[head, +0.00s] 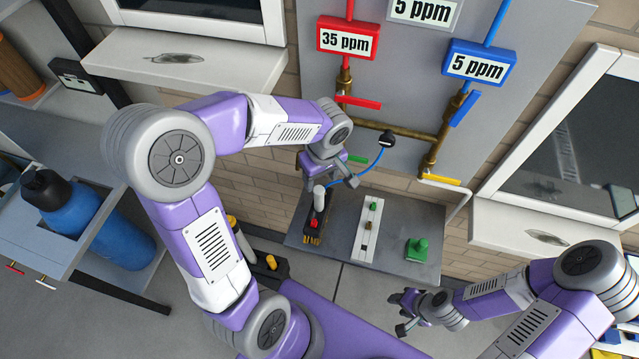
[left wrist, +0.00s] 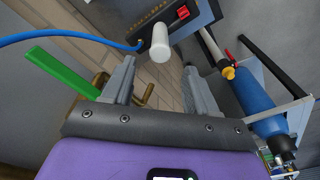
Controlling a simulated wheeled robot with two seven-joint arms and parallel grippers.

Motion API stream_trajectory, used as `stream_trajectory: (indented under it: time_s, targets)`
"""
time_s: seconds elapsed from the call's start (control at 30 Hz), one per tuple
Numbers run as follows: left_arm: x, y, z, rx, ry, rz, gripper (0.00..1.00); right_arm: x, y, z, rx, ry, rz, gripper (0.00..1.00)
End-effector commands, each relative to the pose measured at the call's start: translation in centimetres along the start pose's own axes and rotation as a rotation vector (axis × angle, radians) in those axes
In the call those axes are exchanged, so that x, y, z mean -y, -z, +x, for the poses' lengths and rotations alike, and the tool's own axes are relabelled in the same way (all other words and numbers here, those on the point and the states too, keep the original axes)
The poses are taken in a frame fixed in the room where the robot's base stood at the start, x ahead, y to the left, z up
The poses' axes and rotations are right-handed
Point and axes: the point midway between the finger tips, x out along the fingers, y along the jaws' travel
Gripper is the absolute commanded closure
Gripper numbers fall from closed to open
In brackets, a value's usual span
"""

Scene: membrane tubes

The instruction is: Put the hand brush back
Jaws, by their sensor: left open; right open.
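I cannot make out a hand brush for certain in either view. My left gripper (head: 328,183) is open above the left end of the grey shelf (head: 340,254). In the left wrist view its two fingers (left wrist: 158,68) are apart with nothing between them. A white cylinder (head: 319,194) stands up from a black box with a red switch (head: 314,223). In the left wrist view the white cylinder (left wrist: 160,42) lies just beyond the fingertips, apart from them. My right gripper (head: 402,312) is open and empty, low in front of the shelf.
A white strip (head: 368,230) and a green block (head: 417,250) are on the shelf. A blue hose (head: 370,168) runs near my left gripper. Brass pipes with coloured levers (head: 400,136) are on the panel behind. A blue bottle (head: 100,222) lies on the left-hand stand.

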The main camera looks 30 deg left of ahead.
Motion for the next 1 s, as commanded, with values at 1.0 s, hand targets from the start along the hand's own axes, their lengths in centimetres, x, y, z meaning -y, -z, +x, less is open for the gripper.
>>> stream_trajectory:
  time_s: [1.0]
  targets:
    - [0.0, 0.0, -3.7, 0.001, 0.001, 0.001, 0.42, 0.2, 0.0, -0.6, 0.000, 0.000, 0.000, 0.57]
